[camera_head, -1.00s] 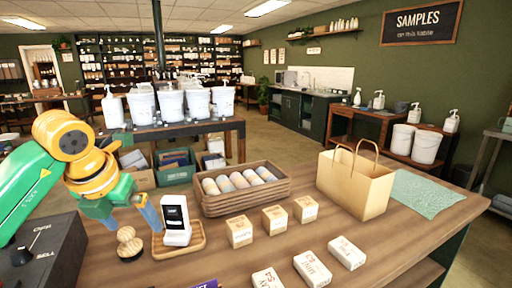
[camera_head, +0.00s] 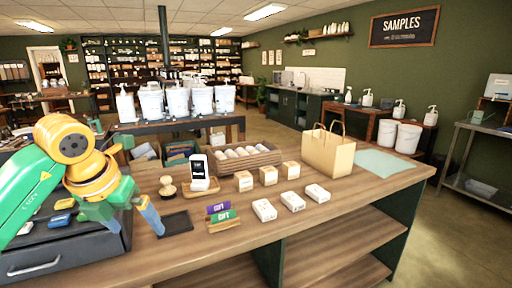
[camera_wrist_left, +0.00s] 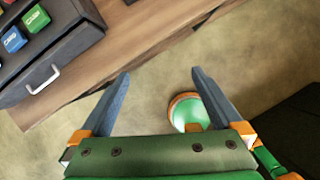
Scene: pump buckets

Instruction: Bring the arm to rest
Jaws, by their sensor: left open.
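My left arm comes in from the left in the head view. Its gripper (camera_head: 140,222) is open and empty, fingers pointing down in front of the wooden counter (camera_head: 330,210) near its left part. In the left wrist view the two blue-grey fingers of the gripper (camera_wrist_left: 160,80) are wide apart, with only floor between their tips. The counter edge (camera_wrist_left: 145,35) lies beyond them. My right gripper is in neither view.
A dark drawer unit (camera_head: 40,268) with colored packets stands close left of the gripper. The counter holds a card terminal (camera_head: 198,168), gift cards (camera_head: 222,216), small boxes (camera_head: 264,210), a basket (camera_head: 225,167) and a paper bag (camera_head: 328,152). White buckets (camera_head: 200,100) stand behind.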

